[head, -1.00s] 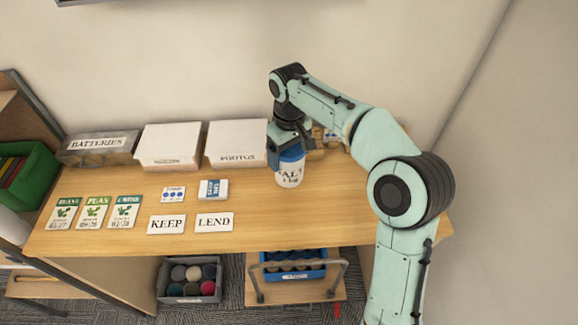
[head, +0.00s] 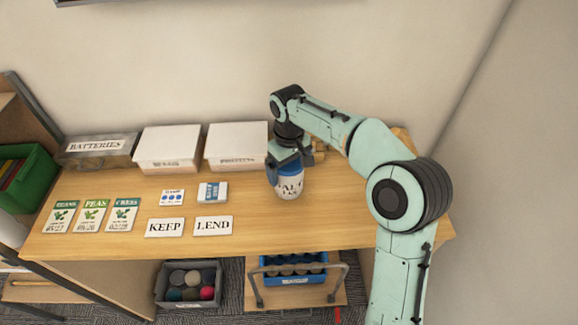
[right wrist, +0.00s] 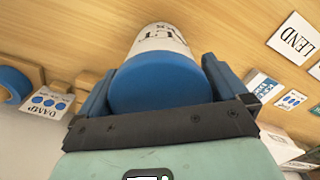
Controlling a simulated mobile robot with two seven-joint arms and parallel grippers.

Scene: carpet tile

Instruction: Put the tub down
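The tub (head: 289,187) is white with dark lettering that ends in "ALT" and has a blue lid. It is upright at the right part of the wooden desk (head: 340,215). My right gripper (head: 287,160) reaches down from above and is shut on the tub at its lid. In the right wrist view the blue lid (right wrist: 160,80) sits between the two fingers. Whether the tub's base touches the desk or hangs just above it, I cannot tell. My left gripper is not in view.
KEEP (head: 165,227) and LEND (head: 212,225) cards lie left of the tub, with several seed packets (head: 92,216) further left. White boxes (head: 168,149) and a BATTERIES box (head: 98,150) stand along the wall. The desk in front and right of the tub is clear.

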